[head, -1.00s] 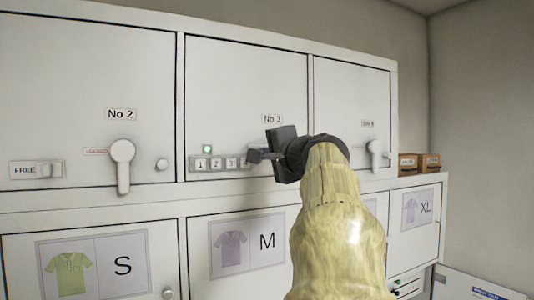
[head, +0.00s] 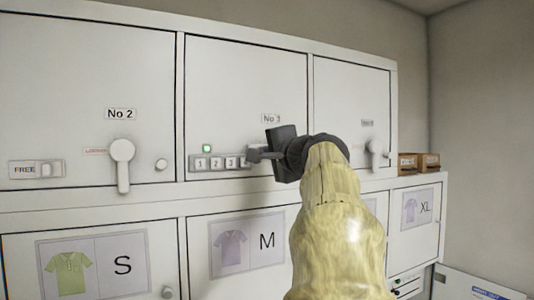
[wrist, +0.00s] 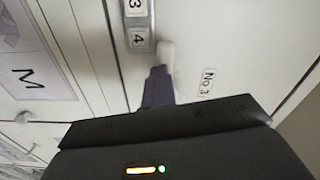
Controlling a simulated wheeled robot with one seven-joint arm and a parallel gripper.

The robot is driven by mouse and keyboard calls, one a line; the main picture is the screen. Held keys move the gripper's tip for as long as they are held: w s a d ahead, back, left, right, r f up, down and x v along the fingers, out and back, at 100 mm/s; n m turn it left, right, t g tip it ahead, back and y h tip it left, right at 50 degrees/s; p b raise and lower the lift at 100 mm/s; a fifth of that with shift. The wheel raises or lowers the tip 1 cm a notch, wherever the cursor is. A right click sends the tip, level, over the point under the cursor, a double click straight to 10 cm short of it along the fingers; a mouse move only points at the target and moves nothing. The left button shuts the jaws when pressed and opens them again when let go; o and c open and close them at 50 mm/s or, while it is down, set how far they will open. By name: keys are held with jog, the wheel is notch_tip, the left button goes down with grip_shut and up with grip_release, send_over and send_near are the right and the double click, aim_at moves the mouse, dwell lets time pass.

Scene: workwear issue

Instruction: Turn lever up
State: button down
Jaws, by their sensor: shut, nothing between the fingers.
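The No 3 door (head: 235,85) has a keypad (head: 215,162) with a lit green lamp above it. A pale rounded part, apparently the lever (wrist: 167,52), shows beside key 4 in the wrist view; the rest of it is hidden by my gripper. In the head view I cannot make this lever out behind my gripper. My gripper (head: 256,155) is shut and empty, at the keypad's right end. Its dark fingers (wrist: 158,82) reach to the pale part in the wrist view; I cannot tell whether they touch it.
The No 2 door has a white lever (head: 122,165) hanging down, a small knob and a FREE slider (head: 36,169). Another lever (head: 375,153) is on the right door. Lower doors carry shirt signs S, M and XL. Brown boxes (head: 418,163) stand at the right.

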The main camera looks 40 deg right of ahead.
jog(key=shift+w+f, duration=0.15)
jog(key=shift+w, duration=0.05)
jog(key=c, duration=1.5)
grip_release()
jog(key=shift+o, duration=0.9)
jog(key=shift+s, duration=0.1)
jog(key=shift+s+f+b, duration=0.25)
jog(key=shift+b, duration=0.25)
jog(key=b+v, duration=0.4)
jog(key=v, duration=1.4)
jog(key=shift+s+r, duration=0.2)
jog(key=shift+d, duration=0.1)
